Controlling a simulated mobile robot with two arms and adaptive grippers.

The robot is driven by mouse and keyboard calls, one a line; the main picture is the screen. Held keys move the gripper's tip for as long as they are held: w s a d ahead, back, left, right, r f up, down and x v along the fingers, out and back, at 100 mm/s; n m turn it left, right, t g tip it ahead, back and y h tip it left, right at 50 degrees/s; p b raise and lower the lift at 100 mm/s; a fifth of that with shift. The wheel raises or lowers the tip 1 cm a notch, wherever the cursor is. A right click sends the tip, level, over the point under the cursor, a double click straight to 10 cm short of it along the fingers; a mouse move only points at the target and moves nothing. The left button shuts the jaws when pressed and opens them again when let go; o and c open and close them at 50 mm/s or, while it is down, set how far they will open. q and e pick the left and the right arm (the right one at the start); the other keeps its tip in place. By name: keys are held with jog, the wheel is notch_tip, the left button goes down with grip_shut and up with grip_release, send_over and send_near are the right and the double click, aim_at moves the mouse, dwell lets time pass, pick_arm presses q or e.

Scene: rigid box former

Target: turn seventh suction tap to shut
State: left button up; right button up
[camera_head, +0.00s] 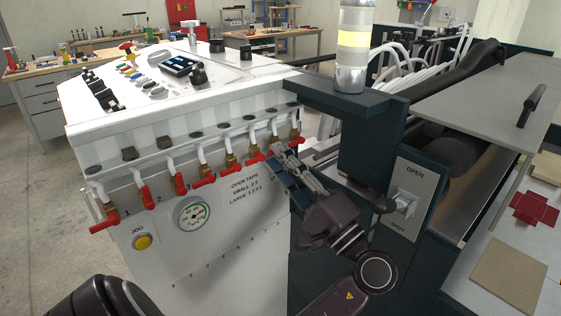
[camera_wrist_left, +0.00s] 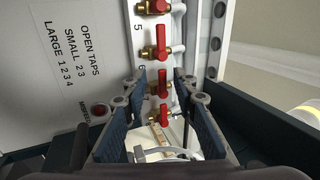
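A row of red-handled suction taps runs along the front of the white machine. Counting from the left, the seventh tap (camera_head: 275,147) is near the right end, partly hidden by my left gripper (camera_head: 279,157). In the left wrist view, what looks like the seventh tap (camera_wrist_left: 163,82) lies between the two blue-padded fingers of my left gripper (camera_wrist_left: 160,80), its red handle along the row. The fingers are open, with a gap on both sides; contact with the handle is not visible. The sixth tap (camera_wrist_left: 162,40) is above it and the eighth tap (camera_wrist_left: 165,114) below. My right gripper is not in view.
A dark post with an OPEN/SHUT switch panel (camera_head: 404,203) stands right of the taps, close to my left arm. A pressure gauge (camera_head: 192,215) and yellow button (camera_head: 142,242) are on the white front. A beacon (camera_head: 352,45) rises behind.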

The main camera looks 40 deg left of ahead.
pick_arm(q)
jog(key=w+v, duration=0.1)
jog(key=v, duration=1.1)
jog(key=shift+s, duration=0.4)
